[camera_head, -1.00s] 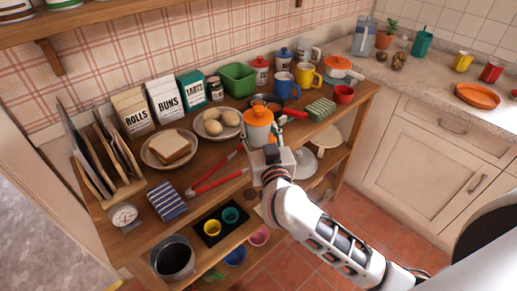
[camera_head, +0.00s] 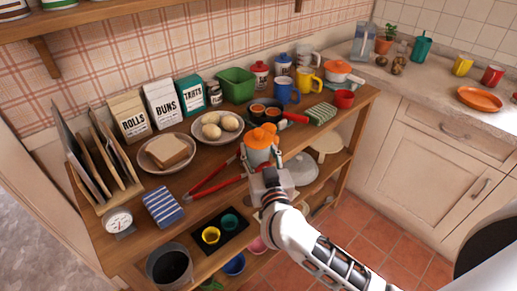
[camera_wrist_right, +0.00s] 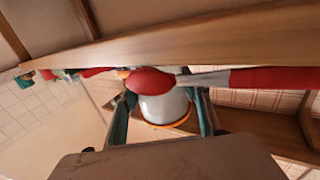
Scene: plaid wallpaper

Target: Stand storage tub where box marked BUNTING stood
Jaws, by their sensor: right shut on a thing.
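In the right wrist view the canister (camera_wrist_right: 165,108) is pale with an orange rim, between the two fingers (camera_wrist_right: 162,120). I cannot tell whether it touches the wood. A green open tub (camera_head: 237,84) stands at the back by the wall; I cannot tell which one is the storage tub. No box marked BUNTING shows. Boxes read ROLLS (camera_head: 128,118), BUNS (camera_head: 163,104) and TARTS (camera_head: 191,95). My left gripper is not in view.
Red-handled tongs (camera_head: 212,186) lie left of the canister; a red handle (camera_wrist_right: 150,81) crosses the right wrist view. Plates with bread (camera_head: 167,151) and rolls (camera_head: 220,126), mugs (camera_head: 286,90) and a striped cloth (camera_head: 163,205) crowd the top.

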